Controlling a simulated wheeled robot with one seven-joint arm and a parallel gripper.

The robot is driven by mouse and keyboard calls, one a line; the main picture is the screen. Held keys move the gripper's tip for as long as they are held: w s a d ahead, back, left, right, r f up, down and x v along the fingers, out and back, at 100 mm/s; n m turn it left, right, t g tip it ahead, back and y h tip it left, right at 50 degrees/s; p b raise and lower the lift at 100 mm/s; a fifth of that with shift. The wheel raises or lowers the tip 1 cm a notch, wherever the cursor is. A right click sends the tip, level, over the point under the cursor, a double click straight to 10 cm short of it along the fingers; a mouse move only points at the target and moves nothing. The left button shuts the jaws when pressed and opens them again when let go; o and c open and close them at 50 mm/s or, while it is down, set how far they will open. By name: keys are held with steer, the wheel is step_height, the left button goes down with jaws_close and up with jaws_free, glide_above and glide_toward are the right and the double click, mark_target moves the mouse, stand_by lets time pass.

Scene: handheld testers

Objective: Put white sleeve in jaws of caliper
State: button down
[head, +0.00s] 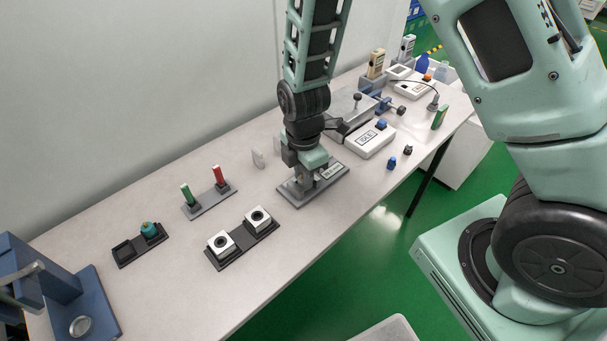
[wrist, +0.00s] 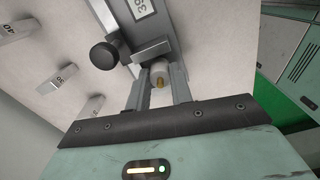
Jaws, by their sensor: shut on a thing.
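The caliper (head: 292,197) is a grey device with a flat base and a number label, under my gripper in the head view. In the wrist view its grey body (wrist: 152,50) with a black knob (wrist: 104,55) lies just beyond my fingers. My gripper (wrist: 160,88) is shut on the white sleeve (wrist: 157,69), a short white cylinder with a brass-coloured centre. The sleeve is close against the caliper's grey block; I cannot tell whether it sits between both jaws. In the head view my gripper (head: 303,186) points down at the caliper and mostly hides the sleeve.
A tray (head: 231,262) with two white cubes and a stand (head: 210,207) with green and red cylinders lie nearer. A white tester (head: 370,142) is to the right. A blue fixture (head: 90,300) is at left.

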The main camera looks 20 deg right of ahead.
steer(key=shift+f, duration=0.2)
steer(key=shift+f, duration=0.15)
steer(key=c, duration=1.2)
jaws_free()
steer(key=shift+c, duration=0.2)
step_height(320, 180, up, 12)
steer(key=f, duration=0.1)
steer(key=s+a+r+m, duration=0.3)
steer(key=s+m, duration=0.3)
steer(key=s, duration=0.4)
steer(key=s+a+r+m, duration=0.3)
steer(key=s+r+m, duration=0.3)
steer(key=s, duration=0.4)
steer(key=shift+a+r+y, duration=0.15)
steer(key=shift+y, duration=0.15)
